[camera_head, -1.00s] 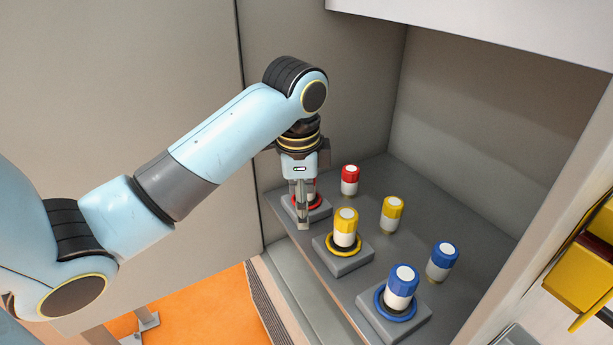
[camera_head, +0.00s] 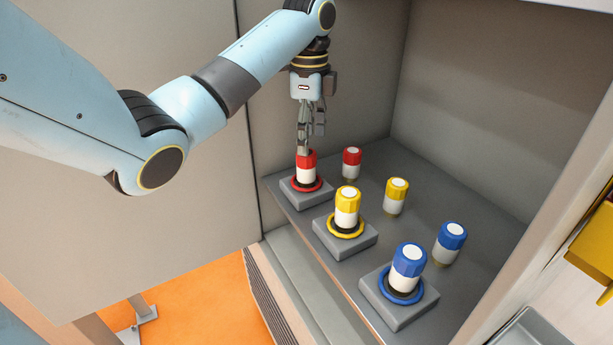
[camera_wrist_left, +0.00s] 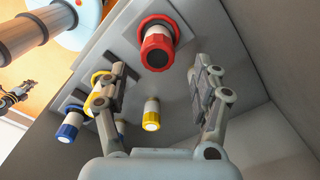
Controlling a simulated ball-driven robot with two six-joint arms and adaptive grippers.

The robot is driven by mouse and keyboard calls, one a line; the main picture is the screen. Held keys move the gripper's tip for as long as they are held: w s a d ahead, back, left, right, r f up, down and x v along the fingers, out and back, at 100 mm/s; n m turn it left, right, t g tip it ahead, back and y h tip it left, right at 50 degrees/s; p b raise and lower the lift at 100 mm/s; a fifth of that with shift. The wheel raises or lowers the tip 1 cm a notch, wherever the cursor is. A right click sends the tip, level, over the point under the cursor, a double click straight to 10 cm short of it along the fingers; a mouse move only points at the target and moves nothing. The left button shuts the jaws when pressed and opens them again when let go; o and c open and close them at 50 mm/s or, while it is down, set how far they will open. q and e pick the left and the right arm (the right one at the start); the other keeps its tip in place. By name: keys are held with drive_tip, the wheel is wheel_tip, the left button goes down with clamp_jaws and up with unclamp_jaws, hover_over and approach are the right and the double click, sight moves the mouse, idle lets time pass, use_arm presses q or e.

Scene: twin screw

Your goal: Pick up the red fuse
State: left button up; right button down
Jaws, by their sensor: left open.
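The front red fuse (camera_head: 306,174) stands upright in a red ring on a grey block; it also shows in the left wrist view (camera_wrist_left: 157,50). A second red fuse (camera_head: 351,162) stands behind it to the right. My left gripper (camera_head: 304,148) is open and empty, just above the front red fuse, with its fingers overlapping the cap's top edge in the head view. In the left wrist view that fuse lies beyond the open fingers, above the gap between them. Whether a finger touches it I cannot tell.
A yellow fuse (camera_head: 347,206) and a blue fuse (camera_head: 407,266) stand in ringed blocks nearby. Another yellow fuse (camera_head: 395,196) and blue fuse (camera_head: 449,243) stand behind them. Cabinet walls close the shelf (camera_head: 462,205). A small dark gripper-like part (camera_wrist_left: 17,93) shows at the wrist view's left edge.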

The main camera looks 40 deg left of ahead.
sight(306, 168)
use_arm(q)
drive_tip(key=shift+s+f+p, duration=0.15)
drive_tip(key=shift+f+p, duration=0.15)
drive_tip(key=shift+f, duration=0.15)
drive_tip(key=f, duration=0.1)
drive_tip(key=f+p, duration=0.1)
drive_tip(key=f, duration=0.1)
drive_tip(key=shift+s+a+f, duration=0.1)
drive_tip(key=shift+s+f, duration=0.1)
drive_tip(key=shift+f, duration=0.1)
drive_tip(key=shift+w+f, duration=0.1)
drive_tip(key=shift+f, duration=0.2)
clamp_jaws()
